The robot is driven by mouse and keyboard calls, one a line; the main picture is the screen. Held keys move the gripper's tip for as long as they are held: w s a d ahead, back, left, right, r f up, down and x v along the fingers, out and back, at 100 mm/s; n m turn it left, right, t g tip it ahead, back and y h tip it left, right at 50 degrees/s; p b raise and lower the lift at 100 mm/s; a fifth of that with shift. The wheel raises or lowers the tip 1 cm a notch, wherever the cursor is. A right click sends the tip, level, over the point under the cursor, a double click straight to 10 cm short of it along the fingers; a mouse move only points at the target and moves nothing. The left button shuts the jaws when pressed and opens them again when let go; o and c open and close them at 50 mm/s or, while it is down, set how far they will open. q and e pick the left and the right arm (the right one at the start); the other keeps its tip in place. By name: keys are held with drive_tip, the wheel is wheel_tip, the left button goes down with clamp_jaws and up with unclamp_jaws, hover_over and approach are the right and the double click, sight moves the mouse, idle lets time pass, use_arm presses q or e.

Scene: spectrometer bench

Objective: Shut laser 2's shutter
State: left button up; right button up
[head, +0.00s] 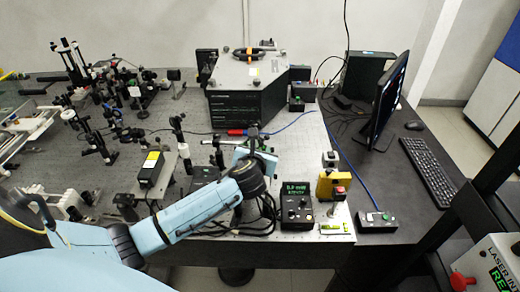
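My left gripper (256,146) reaches over the front middle of the optical bench (310,150), at the end of my blue arm. My wrist hides most of its fingers, so I cannot tell its opening. Right of it stands a black controller (297,203) with a lit green display and knobs. A yellow box (326,187) with a red-topped button box on it stands further right. A large black laser-like unit (247,98) sits at the back. No label reading laser 2 is legible, and I cannot tell which part is its shutter. My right gripper is not in view.
Dense optics mounts (105,95) fill the left of the bench. Small button boxes sit at the back (303,92) and front right (376,221). A monitor (389,103) and keyboard (430,171) stand right. A laser interlock box (492,265) with a red button is at lower right.

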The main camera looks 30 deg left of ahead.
use_arm(q)
drive_tip(key=shift+w+a+f, duration=0.2)
drive_tip(key=shift+w, duration=0.3)
clamp_jaws()
drive_tip(key=shift+s+a+r+h+p, duration=0.1)
drive_tip(key=shift+s+a+h+p, duration=0.15)
drive_tip(key=shift+p, duration=0.35)
drive_tip(key=shift+a+n+t+p, duration=0.1)
drive_tip(key=shift+n+t+p, duration=0.3)
drive_tip(key=shift+n, duration=0.3)
unclamp_jaws()
